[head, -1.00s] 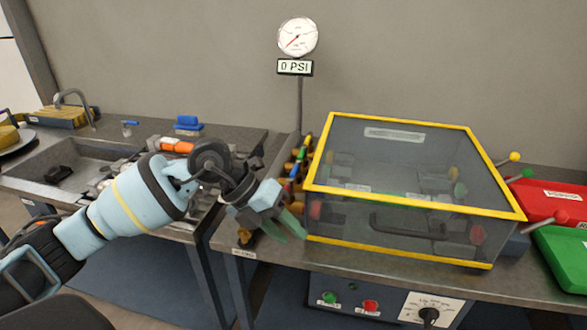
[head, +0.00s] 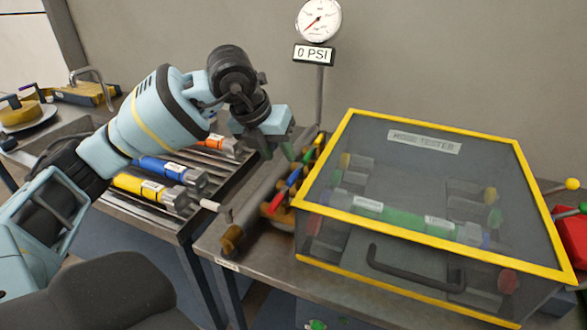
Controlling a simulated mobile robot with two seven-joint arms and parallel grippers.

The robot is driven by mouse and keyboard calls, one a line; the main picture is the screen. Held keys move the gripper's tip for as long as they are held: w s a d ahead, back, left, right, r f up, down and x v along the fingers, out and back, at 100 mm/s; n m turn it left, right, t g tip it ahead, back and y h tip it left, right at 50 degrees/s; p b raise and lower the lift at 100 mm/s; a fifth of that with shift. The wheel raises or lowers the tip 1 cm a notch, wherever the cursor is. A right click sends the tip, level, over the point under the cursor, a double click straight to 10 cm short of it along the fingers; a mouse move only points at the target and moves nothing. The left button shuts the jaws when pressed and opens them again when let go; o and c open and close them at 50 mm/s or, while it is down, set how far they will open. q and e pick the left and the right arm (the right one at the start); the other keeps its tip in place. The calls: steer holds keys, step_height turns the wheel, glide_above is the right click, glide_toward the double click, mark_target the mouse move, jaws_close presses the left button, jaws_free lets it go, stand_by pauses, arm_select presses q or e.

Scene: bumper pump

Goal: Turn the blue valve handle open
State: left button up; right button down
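The blue valve handle (head: 294,177) is one of a row of coloured handles on the manifold (head: 247,208), just left of the clear tester box. My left gripper (head: 278,151) hangs above and slightly behind the blue handle in the picture, pointing down. Its two fingertips stand apart with nothing visible between them, and it looks clear of the handle. My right gripper is not in view.
The yellow-edged tester box (head: 440,238) holds a green hose piece. A green handle (head: 308,155) and a red handle (head: 281,193) flank the blue one. Blue and yellow cylinders lie on the rack at left.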

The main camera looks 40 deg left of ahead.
mark_target(292, 176)
arm_select(q)
steer(key=x, duration=0.7)
steer(key=shift+w+f, duration=0.1)
steer(key=shift+f, duration=0.25)
jaws_close()
